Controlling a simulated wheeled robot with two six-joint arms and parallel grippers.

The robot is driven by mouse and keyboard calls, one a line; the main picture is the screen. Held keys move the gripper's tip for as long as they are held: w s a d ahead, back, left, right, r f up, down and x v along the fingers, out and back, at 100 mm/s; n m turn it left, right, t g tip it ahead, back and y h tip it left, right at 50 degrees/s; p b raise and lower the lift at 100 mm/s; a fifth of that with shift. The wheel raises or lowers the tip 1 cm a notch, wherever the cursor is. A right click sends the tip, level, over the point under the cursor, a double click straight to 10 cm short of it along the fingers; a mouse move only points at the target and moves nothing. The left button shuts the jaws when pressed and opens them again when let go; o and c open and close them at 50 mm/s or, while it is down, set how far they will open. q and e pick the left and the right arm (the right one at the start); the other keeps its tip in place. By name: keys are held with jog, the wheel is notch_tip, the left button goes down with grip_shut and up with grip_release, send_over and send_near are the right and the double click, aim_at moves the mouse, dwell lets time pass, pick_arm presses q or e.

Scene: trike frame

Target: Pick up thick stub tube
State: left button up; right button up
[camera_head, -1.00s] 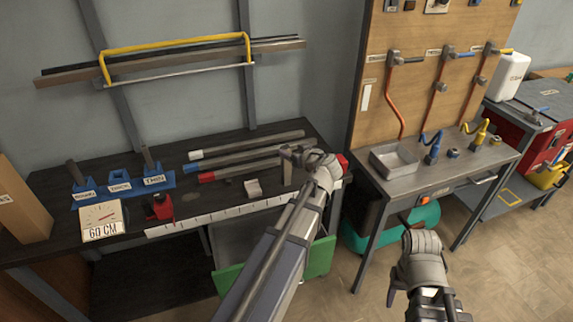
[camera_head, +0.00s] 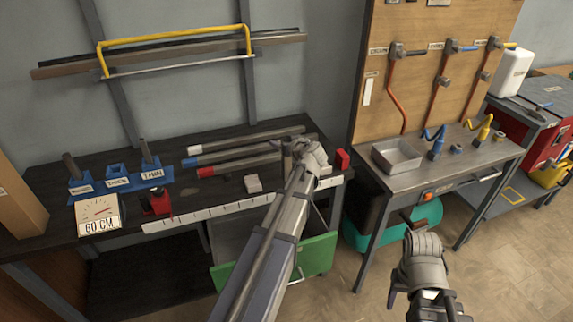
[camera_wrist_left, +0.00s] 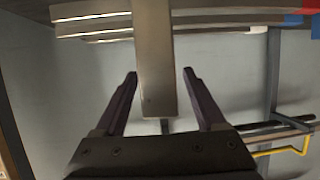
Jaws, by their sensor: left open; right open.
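A rack of blue holders (camera_head: 118,184) labelled ROUND, THICK and THIN stands at the bench's left. Dark stubs stand in the ROUND and THIN holders; no stub shows in the THICK one. My left gripper (camera_head: 297,149) is open above the bench's right end. In the left wrist view, a broad grey bar-like piece, seemingly the thick stub tube (camera_wrist_left: 153,62), reaches in between its two apart fingers (camera_wrist_left: 157,78). The fingers show gaps on both sides of it. My right gripper (camera_head: 408,262) is open and empty, away from the bench.
A small pale block (camera_head: 253,184), a ruler strip (camera_head: 205,215) and a red clamp (camera_head: 158,202) are on the dark bench. A green drawer (camera_head: 318,256) stands open below.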

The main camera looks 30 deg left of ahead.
pick_arm(q)
jog(key=shift+c, duration=0.4)
grip_shut()
dwell(1.0)
